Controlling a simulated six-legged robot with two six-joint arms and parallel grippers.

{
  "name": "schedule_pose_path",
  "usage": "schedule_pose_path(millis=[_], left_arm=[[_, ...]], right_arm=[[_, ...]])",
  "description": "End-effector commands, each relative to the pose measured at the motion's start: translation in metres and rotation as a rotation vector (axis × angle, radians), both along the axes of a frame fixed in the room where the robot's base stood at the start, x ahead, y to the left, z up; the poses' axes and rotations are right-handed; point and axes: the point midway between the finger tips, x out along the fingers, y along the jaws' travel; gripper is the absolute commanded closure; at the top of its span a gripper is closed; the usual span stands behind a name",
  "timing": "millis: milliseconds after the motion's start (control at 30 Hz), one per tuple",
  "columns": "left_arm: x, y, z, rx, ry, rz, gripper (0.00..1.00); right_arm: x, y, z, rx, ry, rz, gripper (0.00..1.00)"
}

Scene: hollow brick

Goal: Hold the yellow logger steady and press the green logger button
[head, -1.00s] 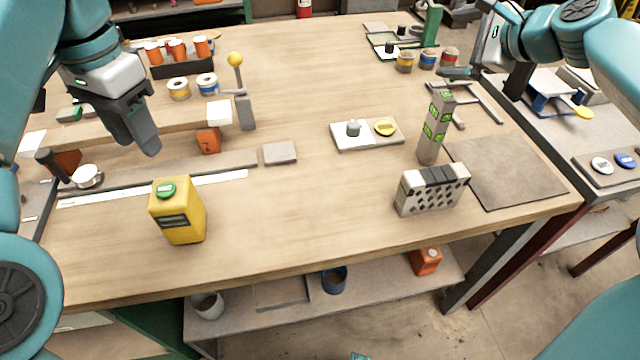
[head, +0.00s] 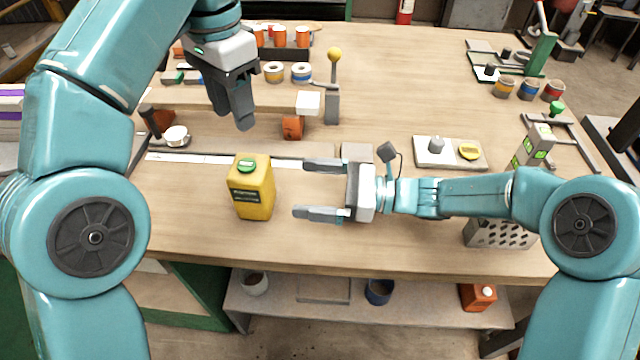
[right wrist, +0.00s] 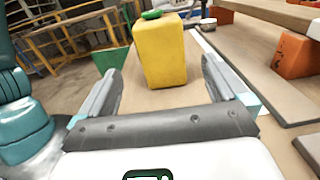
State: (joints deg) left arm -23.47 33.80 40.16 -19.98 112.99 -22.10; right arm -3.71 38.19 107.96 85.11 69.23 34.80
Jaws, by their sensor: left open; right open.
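The yellow logger (head: 252,195) stands upright near the front left of the wooden bench. Its green button (head: 246,165) is on the top face, and a dark display is on its front. My right gripper (head: 308,189) is open just right of the logger, with its fingers pointing left at it and a gap between. In the right wrist view the logger (right wrist: 160,55) stands ahead between the open fingers, with the green button (right wrist: 152,14) at its top. My left gripper (head: 243,115) is open, pointing down above and behind the logger, touching nothing.
An orange block (head: 292,127) and a lever with a yellow knob (head: 334,55) stand behind. A white panel with a yellow knob (head: 450,152) is at right. A perforated grey block (head: 500,233) sits under my right arm. The bench's front edge lies just before the logger.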

Motion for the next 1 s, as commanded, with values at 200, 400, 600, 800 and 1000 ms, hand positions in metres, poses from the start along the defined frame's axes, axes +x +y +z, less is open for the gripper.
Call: schedule_pose_path(millis=[200,400,600,800,1000], left_arm=[[0.000,0.000,0.000,0.000,0.000,0.000,0.57],[0.000,0.000,0.000,0.000,0.000,0.000,0.57],[0.000,0.000,0.000,0.000,0.000,0.000,0.57],[0.000,0.000,0.000,0.000,0.000,0.000,0.57],[0.000,0.000,0.000,0.000,0.000,0.000,0.57]], right_arm=[[0.002,0.040,0.000,-0.002,-0.002,0.004,0.00],[0.005,0.080,0.000,-0.003,-0.003,0.004,0.00],[0.008,0.105,0.000,-0.003,-0.003,0.000,0.00],[0.009,0.112,0.000,-0.004,-0.002,-0.001,0.00],[0.009,0.112,0.000,-0.004,-0.002,-0.001,0.03]])
